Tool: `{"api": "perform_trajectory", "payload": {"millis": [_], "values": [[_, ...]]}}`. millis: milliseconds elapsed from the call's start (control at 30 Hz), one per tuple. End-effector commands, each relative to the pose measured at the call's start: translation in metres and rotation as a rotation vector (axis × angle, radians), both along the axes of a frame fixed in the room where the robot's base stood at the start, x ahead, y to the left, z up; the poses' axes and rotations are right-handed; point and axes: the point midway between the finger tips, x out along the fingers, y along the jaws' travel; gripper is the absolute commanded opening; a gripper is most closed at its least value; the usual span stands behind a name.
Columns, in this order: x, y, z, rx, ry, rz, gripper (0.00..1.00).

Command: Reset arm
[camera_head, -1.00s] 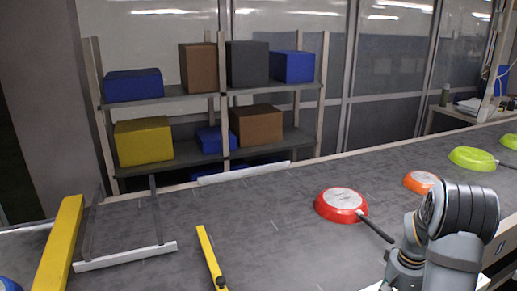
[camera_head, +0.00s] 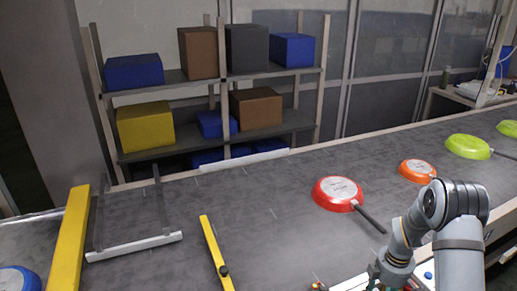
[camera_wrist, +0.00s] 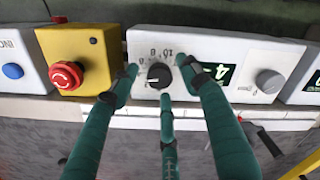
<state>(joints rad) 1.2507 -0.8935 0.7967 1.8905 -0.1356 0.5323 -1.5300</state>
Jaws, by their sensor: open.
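My gripper (camera_head: 388,276) is low at the bottom right in the head view, partly cut off by the frame. In the wrist view its green fingers (camera_wrist: 158,72) are open around a black dial knob (camera_wrist: 159,75) on a white control box (camera_wrist: 140,42). The fingertips sit beside the knob; I cannot tell whether they touch it. The knob has a numbered scale. A digital display next to it is partly hidden by the right finger.
A red emergency stop (camera_wrist: 66,76) on a yellow box and a grey knob (camera_wrist: 269,81) flank the dial. On the conveyor (camera_head: 270,230) lie upturned red (camera_head: 338,191), orange (camera_head: 417,170) and green (camera_head: 467,146) pans. A yellow bar (camera_head: 68,245) crosses the belt at left. Shelves with boxes stand behind.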

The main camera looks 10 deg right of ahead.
Motion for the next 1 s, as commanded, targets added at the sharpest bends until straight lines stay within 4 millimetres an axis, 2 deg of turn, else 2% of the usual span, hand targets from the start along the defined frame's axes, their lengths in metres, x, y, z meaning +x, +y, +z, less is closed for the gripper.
{"api": "perform_trajectory", "payload": {"millis": [33,100,300,1000], "values": [[0.004,-0.001,0.011,-0.004,-0.010,-0.007,0.46],[0.003,-0.001,0.022,-0.003,-0.010,-0.008,0.46],[0.002,-0.001,0.041,-0.003,-0.007,-0.010,0.46],[0.001,0.003,0.051,0.001,-0.025,-0.037,0.46]]}}
